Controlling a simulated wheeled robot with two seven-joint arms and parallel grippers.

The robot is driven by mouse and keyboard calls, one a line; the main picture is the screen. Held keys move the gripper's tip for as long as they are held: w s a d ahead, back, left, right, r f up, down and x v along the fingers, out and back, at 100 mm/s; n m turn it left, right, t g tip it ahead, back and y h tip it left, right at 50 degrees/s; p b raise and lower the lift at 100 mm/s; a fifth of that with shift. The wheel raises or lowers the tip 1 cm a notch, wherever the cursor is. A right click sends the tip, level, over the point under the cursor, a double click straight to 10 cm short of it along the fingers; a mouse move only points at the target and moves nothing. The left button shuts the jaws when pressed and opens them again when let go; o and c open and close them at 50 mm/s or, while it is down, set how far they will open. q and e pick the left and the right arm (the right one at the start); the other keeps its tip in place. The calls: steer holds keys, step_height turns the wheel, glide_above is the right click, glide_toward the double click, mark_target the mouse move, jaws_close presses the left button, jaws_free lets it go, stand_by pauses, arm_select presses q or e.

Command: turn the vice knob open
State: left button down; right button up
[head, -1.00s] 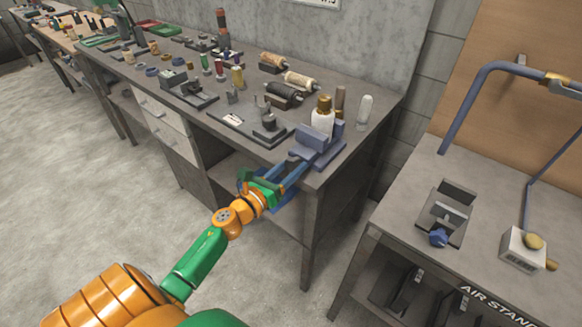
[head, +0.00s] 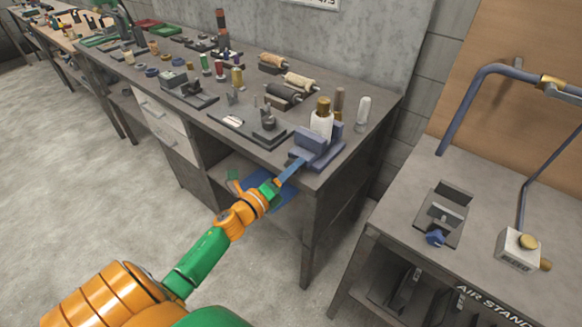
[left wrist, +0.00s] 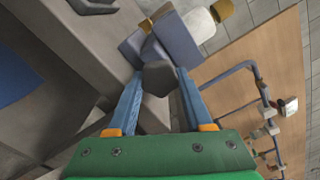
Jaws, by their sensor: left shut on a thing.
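The blue-grey vice (head: 318,150) sits on the near right corner of the workbench. In the left wrist view its body (left wrist: 172,38) is at the top. Its dark grey, many-sided knob (left wrist: 159,78) faces my wrist camera. My left gripper (head: 297,164) reaches the vice from the front, past the bench edge. In the left wrist view my left gripper (left wrist: 160,75) has one blue finger on each side of the knob and is shut on it. In the head view the fingers line up almost edge-on and hide the knob. My right gripper is in neither view.
A white bottle with a brown cap (head: 322,118) stands close behind the vice. Tools and spools crowd the workbench (head: 225,145). A second bench (head: 395,215) at the right bears a fixture with a blue knob (head: 435,238) and a pipe frame. The floor at left is clear.

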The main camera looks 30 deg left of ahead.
arm_select(q)
steer(key=n, duration=0.3)
steer(key=shift+r+n+p, duration=0.15)
steer(key=shift+n+p, duration=0.15)
steer(key=shift+p, duration=0.1)
steer(key=n+p, duration=0.1)
steer(key=n, duration=0.2)
steer(key=shift+r+n, duration=0.1)
steer(key=shift+n, duration=0.2)
steer(key=n+p, duration=0.1)
steer(key=n, duration=0.5)
steer(key=shift+r, duration=0.1)
steer(key=n+p, duration=0.1)
steer(key=n, duration=0.5)
steer(key=shift+a+r+n, duration=0.1)
steer(key=shift+a+n, duration=0.05)
steer(key=shift+n, duration=0.25)
steer(key=n, duration=0.3)
steer(key=shift+p, duration=0.3)
steer(key=shift+a+n, duration=0.1)
steer(key=shift+n, duration=1.8)
steer(key=shift+n, duration=0.3)
steer(key=shift+c, duration=1.5)
jaws_free()
steer(key=shift+w, duration=0.1)
